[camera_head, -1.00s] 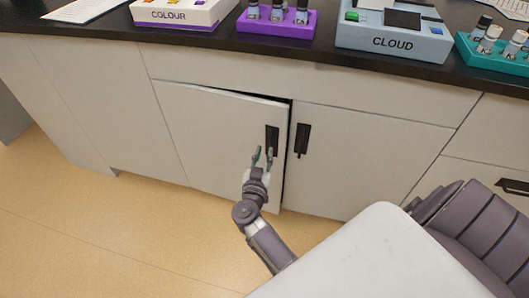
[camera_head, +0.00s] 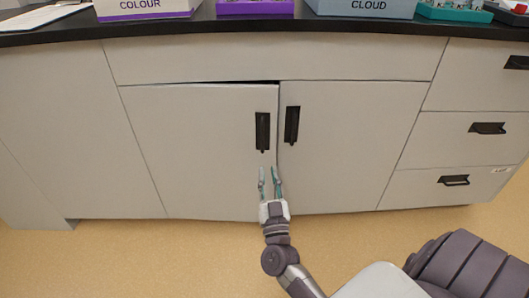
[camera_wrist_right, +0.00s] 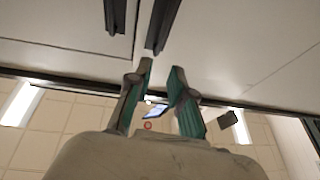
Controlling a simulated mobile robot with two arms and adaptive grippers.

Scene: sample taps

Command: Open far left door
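The left door (camera_head: 190,145) of the double cabinet is light grey and stands slightly ajar, with a thin dark gap along its top right edge. Its black vertical handle (camera_head: 262,131) is near its right edge. My right gripper (camera_head: 269,170) is just below that handle, pointing up, its fingers apart and nothing visible between them. In the right wrist view the open fingers (camera_wrist_right: 162,72) point toward a dark handle (camera_wrist_right: 163,22); a second handle (camera_wrist_right: 115,15) is to its left. I cannot tell whether a finger touches the door. My left gripper is not in view.
The right door (camera_head: 350,140) has its own black handle (camera_head: 292,124) close beside. Drawers (camera_head: 460,135) are further right. The black counter (camera_head: 270,26) above carries a COLOUR box (camera_head: 145,7), a purple rack (camera_head: 255,7) and a CLOUD box (camera_head: 365,8). Floor in front is clear.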

